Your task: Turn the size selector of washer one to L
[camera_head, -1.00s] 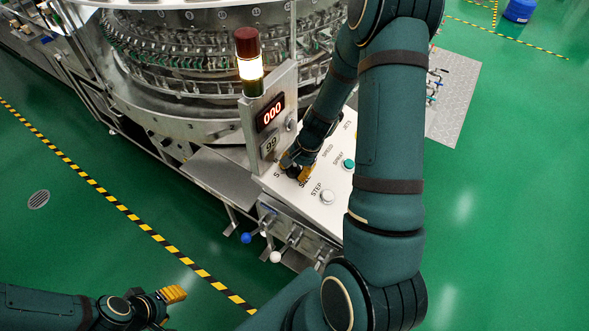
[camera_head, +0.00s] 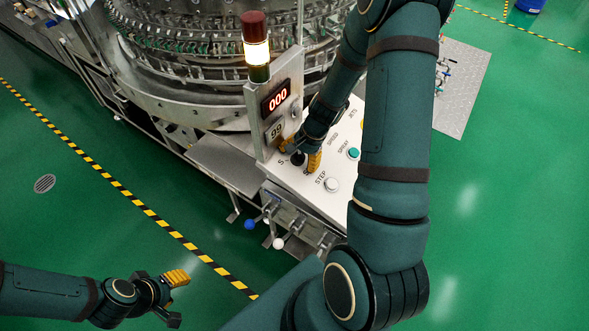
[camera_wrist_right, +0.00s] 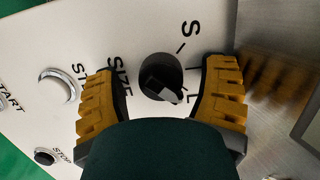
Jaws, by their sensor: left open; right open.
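The size selector (camera_head: 297,159) is a small black knob on the white sloped panel; it also shows in the right wrist view (camera_wrist_right: 160,78). There its raised grip is tilted, and the end with a pale mark points to the lower right, toward the letter L. An S stands above it and the word SIZE to its left. My right gripper (camera_head: 300,154) is open, with one yellow finger on each side of the knob, apart from it. It also shows in the right wrist view (camera_wrist_right: 163,80). My left gripper (camera_head: 175,298) is open and empty over the floor at lower left.
A display post (camera_head: 278,115) with red digits and a signal lamp (camera_head: 256,47) stands beside the knob. A white STEP button (camera_head: 332,185) and a green button (camera_head: 353,153) lie on the same panel. Valve handles (camera_head: 278,243) stick out below.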

